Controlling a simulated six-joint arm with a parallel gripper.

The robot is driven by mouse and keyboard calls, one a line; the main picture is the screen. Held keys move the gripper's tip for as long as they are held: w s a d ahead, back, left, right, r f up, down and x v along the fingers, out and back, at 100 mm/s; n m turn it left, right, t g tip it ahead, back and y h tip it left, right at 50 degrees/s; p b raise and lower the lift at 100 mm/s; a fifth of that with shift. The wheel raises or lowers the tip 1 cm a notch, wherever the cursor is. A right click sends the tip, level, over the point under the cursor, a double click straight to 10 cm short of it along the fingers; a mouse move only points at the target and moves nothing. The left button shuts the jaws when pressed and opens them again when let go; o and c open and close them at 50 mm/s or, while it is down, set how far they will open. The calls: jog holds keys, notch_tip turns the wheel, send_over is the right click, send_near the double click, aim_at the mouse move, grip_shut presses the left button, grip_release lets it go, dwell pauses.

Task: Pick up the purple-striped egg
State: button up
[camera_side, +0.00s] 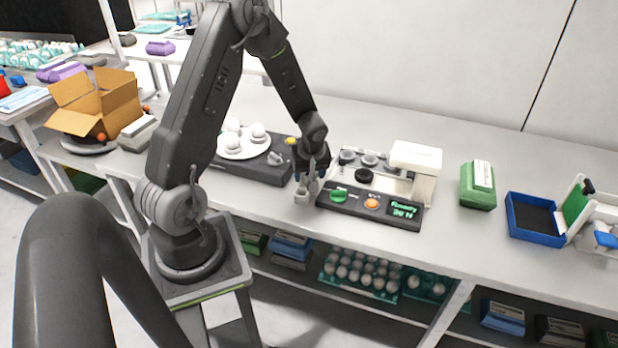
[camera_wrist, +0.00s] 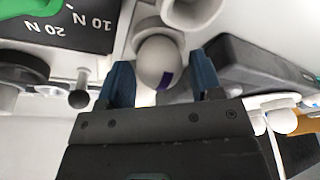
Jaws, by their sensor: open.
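The purple-striped egg (camera_wrist: 157,62) shows in the wrist view as a white egg with a dark purple mark. It sits in or against a pale holder, between and just beyond the two blue fingertips of my gripper (camera_wrist: 162,82). The gripper is open, with a gap on the egg's right side and a narrower one on its left. In the side view my gripper (camera_side: 308,178) points down at the bench, left of the panel with the green button. The egg cannot be made out clearly in the side view.
A control panel (camera_side: 408,222) with green and orange buttons stands right of my gripper. A dark unit (camera_side: 262,172) with a white plate (camera_side: 262,148) of eggs stands to the left. A green box (camera_side: 466,196) and a blue tray (camera_side: 513,228) lie farther right, with clear bench between.

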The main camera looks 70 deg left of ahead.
jog(key=shift+a+f, duration=0.1)
jog(key=shift+f, duration=0.35)
jog(key=c, duration=0.4)
jog(key=shift+r, duration=0.2)
